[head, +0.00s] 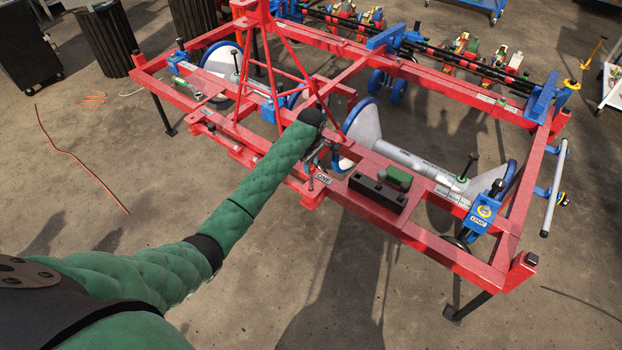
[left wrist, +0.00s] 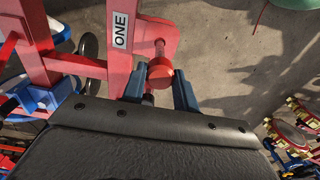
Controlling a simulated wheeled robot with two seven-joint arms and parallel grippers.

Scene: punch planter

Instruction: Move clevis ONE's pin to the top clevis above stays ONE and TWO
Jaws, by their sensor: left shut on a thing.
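My left gripper (head: 324,150) is at the red bracket beside the ONE plate (head: 323,178), on the planter frame's near beam. In the left wrist view its two blue fingers (left wrist: 158,80) are on either side of a red round pin head (left wrist: 160,70), shut on the pin. The pin's shank (left wrist: 159,47) shows at clevis ONE (left wrist: 152,30); whether it is still in the hole I cannot tell. The red mast with slanting stays (head: 290,58) rises behind the gripper; its top, where the top clevis belongs, is cut by the picture's upper edge. My right gripper is not in view.
A black tray (head: 378,193) and a green item (head: 398,178) lie on the beam to the right. White discs (head: 361,122) and a grey tube (head: 405,160) sit inside the frame. A second ONE label (head: 478,223) is on a blue bracket. Bare floor lies in front.

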